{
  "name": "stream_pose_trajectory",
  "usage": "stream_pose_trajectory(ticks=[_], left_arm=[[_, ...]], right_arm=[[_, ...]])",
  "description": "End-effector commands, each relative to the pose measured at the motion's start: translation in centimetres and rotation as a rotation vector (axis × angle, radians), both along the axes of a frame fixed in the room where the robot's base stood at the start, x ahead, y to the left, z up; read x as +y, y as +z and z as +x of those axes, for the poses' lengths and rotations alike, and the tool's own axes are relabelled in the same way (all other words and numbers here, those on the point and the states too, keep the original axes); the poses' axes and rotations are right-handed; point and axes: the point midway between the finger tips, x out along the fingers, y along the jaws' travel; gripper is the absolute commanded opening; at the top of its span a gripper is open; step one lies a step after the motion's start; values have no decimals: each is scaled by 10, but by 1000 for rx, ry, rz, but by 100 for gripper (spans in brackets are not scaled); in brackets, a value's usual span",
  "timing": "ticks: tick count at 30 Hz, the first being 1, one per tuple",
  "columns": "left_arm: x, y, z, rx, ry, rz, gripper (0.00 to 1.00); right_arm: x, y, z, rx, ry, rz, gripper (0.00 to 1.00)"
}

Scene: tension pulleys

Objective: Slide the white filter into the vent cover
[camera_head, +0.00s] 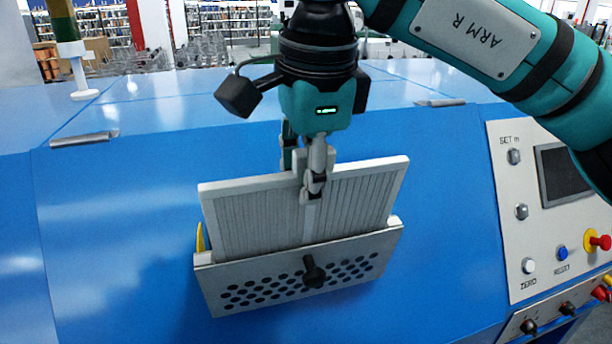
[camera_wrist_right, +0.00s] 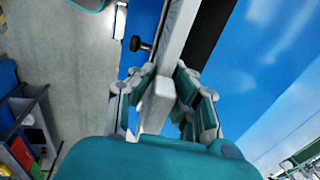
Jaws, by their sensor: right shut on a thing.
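The white filter (camera_head: 255,215) is a pleated panel in a pale frame. It stands in the top of the vent cover (camera_head: 298,272), with its lower part hidden behind the cover's front and its upper part sticking out. The cover is a grey box with rows of round holes and a black knob on its front. My right gripper (camera_head: 310,185) is shut on the filter's top tab. In the right wrist view the tab (camera_wrist_right: 157,105) sits between my fingers (camera_wrist_right: 163,100). My left gripper is in neither view.
The cover sits on the sloped front of a blue machine (camera_head: 120,220). A control panel (camera_head: 550,210) with knobs, buttons and a dark screen is at the right. A yellow part (camera_head: 201,239) shows at the cover's left edge. The blue surface left of the cover is clear.

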Motion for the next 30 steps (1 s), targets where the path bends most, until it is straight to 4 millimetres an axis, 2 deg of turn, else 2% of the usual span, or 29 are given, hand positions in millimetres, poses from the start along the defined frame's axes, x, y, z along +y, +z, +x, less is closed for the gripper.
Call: stream_pose_trajectory(ticks=[30], left_arm=[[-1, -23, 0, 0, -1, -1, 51]], right_arm=[[3, -34, 7, -1, 0, 1, 0]])
